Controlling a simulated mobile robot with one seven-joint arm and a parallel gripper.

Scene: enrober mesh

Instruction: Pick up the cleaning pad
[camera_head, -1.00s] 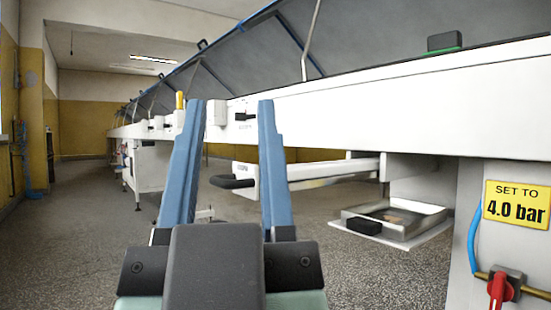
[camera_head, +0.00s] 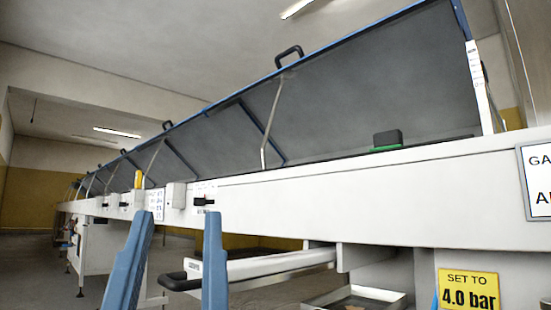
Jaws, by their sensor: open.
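The cleaning pad (camera_head: 387,142), a dark block with a green underside, sits on the white machine's top ledge, below the raised grey cover. My gripper (camera_head: 178,216) shows at the bottom left as two blue fingers, spread apart with nothing between them. It is in front of the machine, left of the pad and lower in the picture, well apart from it. The gripper's base is out of view below.
The long white machine (camera_head: 340,205) runs across the view. Its blue-edged cover (camera_head: 350,85) stands raised behind the pad. A drawer with a black handle (camera_head: 180,282) sticks out below, above a metal tray (camera_head: 355,298). A yellow pressure sign (camera_head: 468,290) is at lower right.

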